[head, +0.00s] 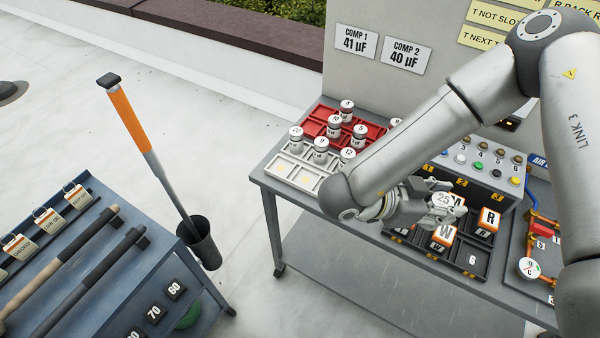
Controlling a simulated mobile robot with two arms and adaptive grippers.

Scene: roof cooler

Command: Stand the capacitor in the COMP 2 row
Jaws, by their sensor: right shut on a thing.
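My right gripper (441,209) is shut on a light, round-topped capacitor (443,198) whose top seems to read 25. It is held over the dark slotted tray, right of the capacitor racks. A red rack (316,127) and a pale grey rack (295,180) lie on the table's left part. Capacitors with numbered white tops stand in both, such as one (347,104) at the back of the red rack and one (321,144) in the grey rack. The COMP 2 sign (404,55) reads 40 µF. My right arm hides the racks' right ends. My left gripper is out of view.
The dark slotted tray (472,261) holds orange and white lettered blocks (488,221). A button panel (483,160) stands behind. The COMP 1 sign (357,41) reads 41 µF. Empty cells show at the grey rack's front left. Another bench (85,262) with tools is at lower left.

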